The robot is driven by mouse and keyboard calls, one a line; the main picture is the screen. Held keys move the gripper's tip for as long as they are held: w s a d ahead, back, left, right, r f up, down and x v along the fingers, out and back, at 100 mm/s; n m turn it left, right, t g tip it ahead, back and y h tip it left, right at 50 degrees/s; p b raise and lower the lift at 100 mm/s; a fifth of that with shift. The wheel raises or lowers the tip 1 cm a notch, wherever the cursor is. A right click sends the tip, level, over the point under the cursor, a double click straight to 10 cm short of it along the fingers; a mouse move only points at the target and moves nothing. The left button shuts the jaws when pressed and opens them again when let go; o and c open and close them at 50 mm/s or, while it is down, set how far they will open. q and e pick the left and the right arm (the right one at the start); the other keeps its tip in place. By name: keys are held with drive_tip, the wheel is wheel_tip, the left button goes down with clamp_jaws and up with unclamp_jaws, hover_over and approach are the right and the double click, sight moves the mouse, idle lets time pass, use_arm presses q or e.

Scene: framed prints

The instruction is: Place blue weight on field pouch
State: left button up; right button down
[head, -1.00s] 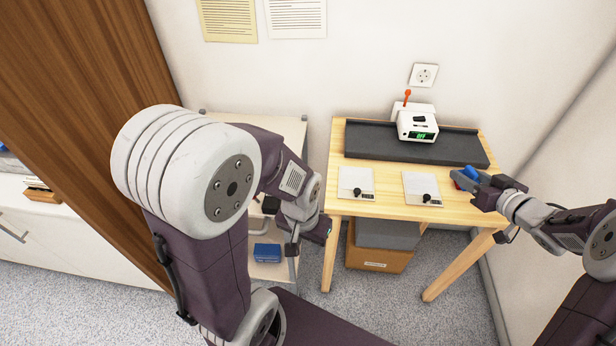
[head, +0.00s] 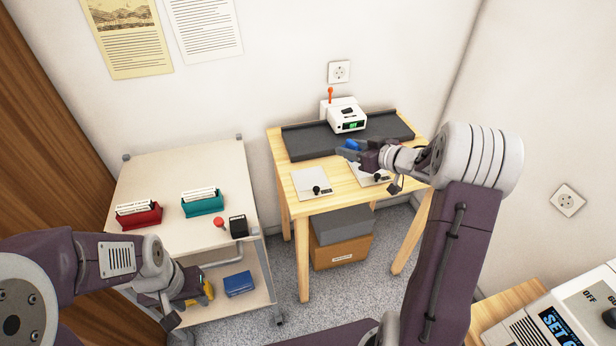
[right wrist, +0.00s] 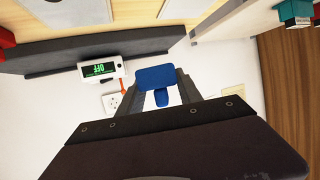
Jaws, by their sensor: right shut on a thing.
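The blue weight (head: 352,145) is held in my right gripper (head: 360,153), over the wooden table. In the right wrist view the blue weight (right wrist: 156,80) shows a broad block and a narrower stub between the fingers. My left gripper (head: 190,290) is low beside the cart at the lower left; its fingertips are too unclear to tell open from shut. A yellow thing (head: 208,289) shows at its tips. Nothing in view is clearly a field pouch; a blue flat item (head: 238,284) lies on the cart's lower shelf, and I cannot tell what it is.
The wooden table (head: 300,208) holds a dark tray (head: 300,143), a white device (head: 346,117) with a green display and two white plates with black knobs. The cart top (head: 180,165) holds a red box (head: 140,217), a teal box (head: 203,206) and a black item (head: 238,227).

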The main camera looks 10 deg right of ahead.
drive_tip(key=b, duration=0.5)
hover_over(310, 178)
wheel_tip(310, 178, down, 7)
drive_tip(key=shift+s+r, duration=0.1)
drive_tip(key=shift+a, duration=0.1)
wheel_tip(310, 178, down, 4)
drive_tip(key=shift+r+b, duration=0.1)
drive_tip(key=shift+b, duration=0.9)
drive_tip(key=shift+f, duration=0.2)
drive_tip(key=shift+r, duration=0.15)
drive_tip(key=c, duration=0.8)
unclamp_jaws()
drive_tip(key=shift+f, duration=0.2)
